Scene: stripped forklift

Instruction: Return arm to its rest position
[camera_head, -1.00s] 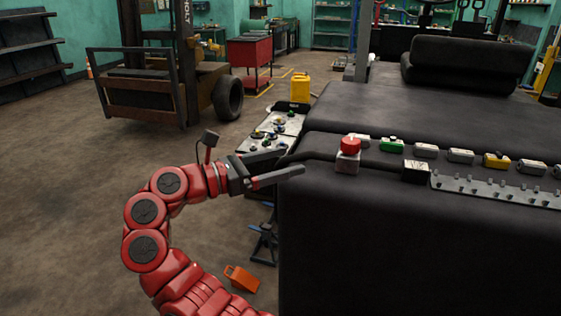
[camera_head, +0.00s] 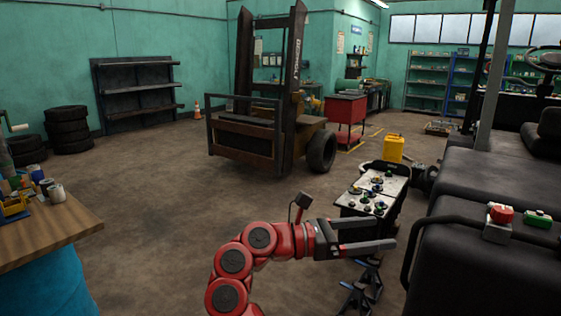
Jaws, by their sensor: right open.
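My right gripper (camera_head: 372,234) shows at the end of my red arm, which comes up from the bottom of the head view. Its two grey fingers point right and are apart, with nothing between them. The fingertips are in front of the black forklift body (camera_head: 480,260), near its curved dark rail; I cannot tell the exact gap. The arm is bent, with its wrist roughly level. My left gripper does not show.
A red button box (camera_head: 500,222) and a green-topped box (camera_head: 537,219) sit on the black body. A cart with knobs (camera_head: 374,190) stands behind my gripper. A wooden table (camera_head: 75,223) is at left. A forklift mast (camera_head: 295,80) stands farther back.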

